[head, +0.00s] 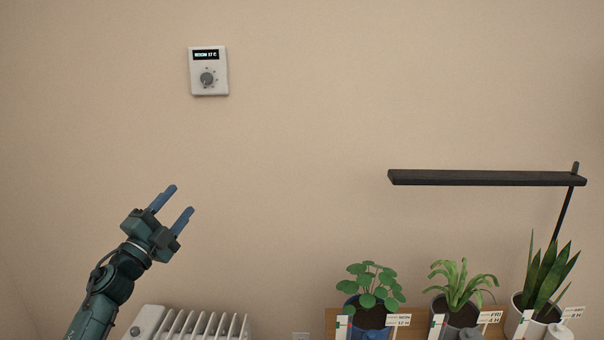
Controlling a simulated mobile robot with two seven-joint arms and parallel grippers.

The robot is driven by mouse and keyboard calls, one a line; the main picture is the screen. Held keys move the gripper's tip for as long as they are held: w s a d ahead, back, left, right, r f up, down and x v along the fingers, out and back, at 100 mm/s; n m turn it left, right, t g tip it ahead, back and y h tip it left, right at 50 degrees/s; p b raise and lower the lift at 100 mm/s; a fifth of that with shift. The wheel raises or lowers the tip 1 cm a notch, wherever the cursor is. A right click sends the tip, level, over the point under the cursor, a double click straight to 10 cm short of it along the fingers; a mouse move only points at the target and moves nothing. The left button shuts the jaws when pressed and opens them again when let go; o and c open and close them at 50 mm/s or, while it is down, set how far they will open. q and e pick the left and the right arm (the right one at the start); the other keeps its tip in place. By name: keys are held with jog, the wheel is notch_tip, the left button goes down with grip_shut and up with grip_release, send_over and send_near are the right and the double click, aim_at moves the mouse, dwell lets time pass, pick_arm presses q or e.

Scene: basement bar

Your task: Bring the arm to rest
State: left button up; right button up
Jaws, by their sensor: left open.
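My left gripper (180,202) is raised in front of the wall at the left, its two blue fingers apart and pointing up to the right. Nothing is between the fingers. My left arm comes in from the bottom left. The gripper shows below a white wall thermostat (209,82) with a grey knob and a dark display, and clear of it in the picture. My right gripper is not in view.
A white radiator (190,325) stands below the gripper. At the right, several potted plants, one a round-leaved plant (370,285), stand with labels on a wooden surface (331,318). A black lamp (485,178) hangs over them. The wall between is bare.

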pick_arm(q)
jog(key=w+a+f+n+g+y, duration=0.35)
jog(key=a+f+n+y, duration=0.65)
jog(key=n, duration=0.8)
jog(key=s+d+f+m+g+h, duration=0.1)
jog(key=s+d+f+g, duration=0.1)
jog(key=s+d+f, duration=0.9)
jog(key=s+d+f+g+h, duration=0.1)
jog(key=s+d+f, duration=0.2)
jog(key=s, duration=0.6)
jog(key=s+d+f+g+h, duration=0.1)
jog(key=s+d+f, duration=0.3)
jog(key=s, duration=0.6)
jog(key=s+d+f+g+h, duration=0.1)
jog(key=s+d+f+g, duration=0.1)
jog(key=s+d+f, duration=0.2)
jog(key=s+f, duration=0.3)
jog(key=s, duration=0.3)
jog(key=shift+s+d+g+h, duration=0.2)
jog(key=shift+g+h, duration=0.1)
jog(key=shift+g, duration=0.05)
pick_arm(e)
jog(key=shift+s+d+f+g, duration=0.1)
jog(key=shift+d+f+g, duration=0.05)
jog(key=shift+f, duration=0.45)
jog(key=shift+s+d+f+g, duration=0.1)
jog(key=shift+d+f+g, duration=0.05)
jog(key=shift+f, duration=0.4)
